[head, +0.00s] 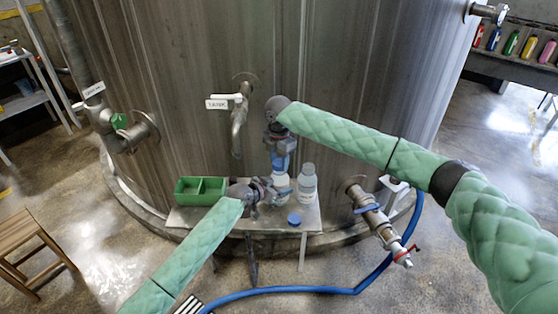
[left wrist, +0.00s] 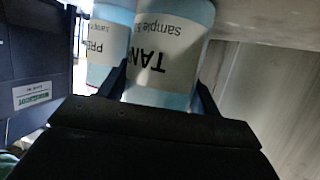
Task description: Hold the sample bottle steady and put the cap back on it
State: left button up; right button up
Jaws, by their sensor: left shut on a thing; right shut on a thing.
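The sample bottle (head: 281,187), white-labelled with pale blue contents, stands on the small table at the tank. My left gripper (head: 268,190) is shut around its body from the left. In the left wrist view the bottle (left wrist: 165,60) sits between the fingers (left wrist: 160,85), its "TAN…" label upside down. My right gripper (head: 279,145) points down from above and is shut on a blue piece (head: 281,162) that looks like the cap. This piece is right over the bottle's mouth; whether they touch is hidden.
A second labelled bottle (head: 307,184) stands close right of the held one. A round blue cap-like piece (head: 294,219) lies near the table's front edge. A green divided tray (head: 200,198) is at the left. A valve (head: 378,220) and blue hose (head: 330,291) are right and in front.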

jog(key=shift+f, duration=0.55)
